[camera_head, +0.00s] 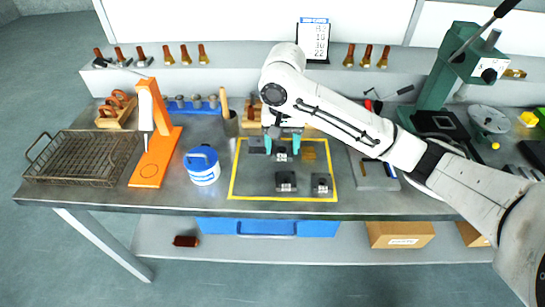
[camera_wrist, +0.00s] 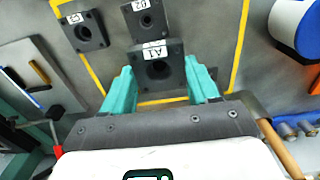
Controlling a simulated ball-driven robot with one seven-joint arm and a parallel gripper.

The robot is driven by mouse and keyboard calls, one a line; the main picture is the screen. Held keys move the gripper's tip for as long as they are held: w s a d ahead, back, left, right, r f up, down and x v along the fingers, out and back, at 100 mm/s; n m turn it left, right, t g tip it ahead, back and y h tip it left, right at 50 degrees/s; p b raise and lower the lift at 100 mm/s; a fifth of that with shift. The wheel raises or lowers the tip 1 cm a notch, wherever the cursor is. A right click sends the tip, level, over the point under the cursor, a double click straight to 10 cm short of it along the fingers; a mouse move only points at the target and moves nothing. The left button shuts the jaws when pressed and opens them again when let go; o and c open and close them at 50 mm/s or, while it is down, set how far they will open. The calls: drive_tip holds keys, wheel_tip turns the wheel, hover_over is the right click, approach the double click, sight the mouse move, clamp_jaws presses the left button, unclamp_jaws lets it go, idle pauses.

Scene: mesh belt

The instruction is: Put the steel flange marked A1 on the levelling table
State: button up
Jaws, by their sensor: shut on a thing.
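The steel flange marked A1 (camera_wrist: 158,70) is a dark square plate with a raised, labelled block and a round hole. My gripper (camera_wrist: 161,84) is shut on it, one teal finger on each side. In the head view my gripper (camera_head: 282,145) is over the back of the yellow-outlined area, with the A1 flange (camera_head: 281,155) between its fingers. Whether the flange touches the surface is unclear. A round grey disc on a stand (camera_head: 489,119) at the far right may be the levelling table; I cannot be sure. My arm covers part of the bench's right half.
A blue-lidded tub (camera_head: 202,165), orange stand (camera_head: 155,140) and wire basket (camera_head: 80,158) stand left. A grey plate (camera_head: 374,174) and green press (camera_head: 440,85) stand right.

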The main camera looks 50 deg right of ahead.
hover_over(272, 164)
wheel_tip(272, 164, down, 4)
drive_tip(key=shift+f, duration=0.1)
drive_tip(key=shift+f+p, duration=0.55)
drive_tip(key=shift+f, duration=0.95)
drive_tip(key=o, duration=1.3)
drive_tip(key=shift+f, duration=0.15)
